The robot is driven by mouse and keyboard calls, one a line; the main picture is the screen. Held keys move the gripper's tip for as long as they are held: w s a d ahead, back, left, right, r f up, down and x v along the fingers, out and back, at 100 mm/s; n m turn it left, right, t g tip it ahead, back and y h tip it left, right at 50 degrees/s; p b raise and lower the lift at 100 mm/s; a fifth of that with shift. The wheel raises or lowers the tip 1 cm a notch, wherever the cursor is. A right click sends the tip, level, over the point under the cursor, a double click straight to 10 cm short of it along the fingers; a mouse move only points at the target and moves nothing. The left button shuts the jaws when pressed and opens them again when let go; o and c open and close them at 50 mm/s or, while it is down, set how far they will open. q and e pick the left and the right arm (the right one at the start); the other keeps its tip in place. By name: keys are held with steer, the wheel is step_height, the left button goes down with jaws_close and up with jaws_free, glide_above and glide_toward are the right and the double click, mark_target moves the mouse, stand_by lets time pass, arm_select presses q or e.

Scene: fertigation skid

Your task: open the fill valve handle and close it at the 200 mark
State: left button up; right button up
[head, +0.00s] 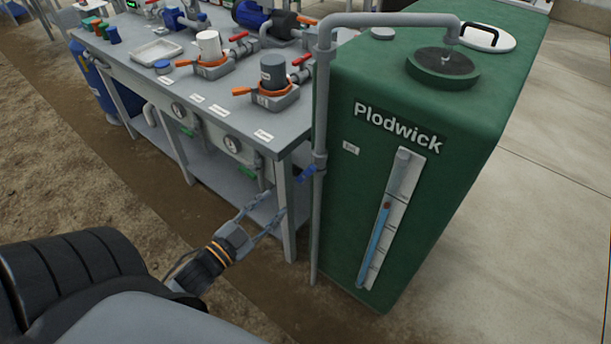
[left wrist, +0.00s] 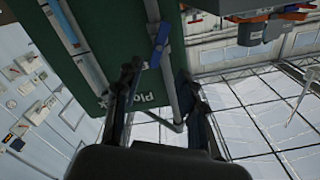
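The fill valve handle (head: 306,173) is a small blue lever on the grey vertical pipe (head: 319,120) at the front corner of the green tank (head: 440,130). In the left wrist view the blue handle (left wrist: 157,45) lies ahead, beyond the fingertips. My left gripper (head: 277,203) is open and empty, short of the handle and slightly below it in the head view. In the left wrist view its two fingers (left wrist: 158,72) stand apart. The sight gauge (head: 378,235) shows a blue column with a reddish marker at its top. Its numbers are unreadable. My right gripper is not in view.
A grey workbench (head: 235,110) with pumps, orange-handled valves and dials stands left of the pipe. Its front leg (head: 287,215) is close to my left gripper. The pipe bends over the tank to its round top opening (head: 443,66). Bare floor (head: 545,220) lies right of the tank.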

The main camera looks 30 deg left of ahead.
mark_target(303, 177)
arm_select(q)
steer(key=w, duration=0.8)
steer(key=w+d, duration=0.1)
steer(key=w, duration=0.4)
steer(key=shift+w+p, duration=0.1)
steer(key=shift+p, duration=0.2)
steer(key=shift+c, duration=0.4)
jaws_close()
